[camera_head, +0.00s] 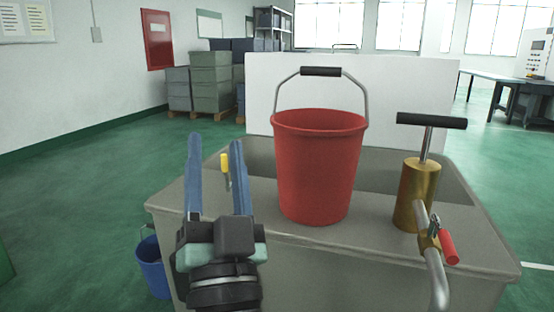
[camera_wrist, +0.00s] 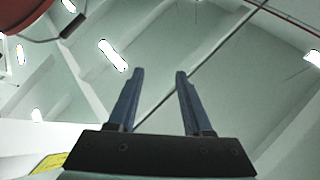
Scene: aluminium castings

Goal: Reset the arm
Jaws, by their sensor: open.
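My gripper (camera_head: 216,145) points upward at the left front of the grey tub (camera_head: 300,248). Its two blue fingers stand apart with nothing between them. In the wrist view my gripper (camera_wrist: 156,75) is also open and empty, with the ceiling behind it. A red bucket (camera_head: 318,170) with a raised wire handle and black grip stands on the tub, to the right of my gripper and apart from it. Part of the bucket's red rim (camera_wrist: 18,12) shows at the top left of the wrist view.
A brass hand pump (camera_head: 415,195) with a black T-handle and red lever stands at the tub's right. A yellow-handled tool (camera_head: 225,163) shows just behind my fingers. A blue bucket (camera_head: 153,268) is low at the left. Open green floor lies left.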

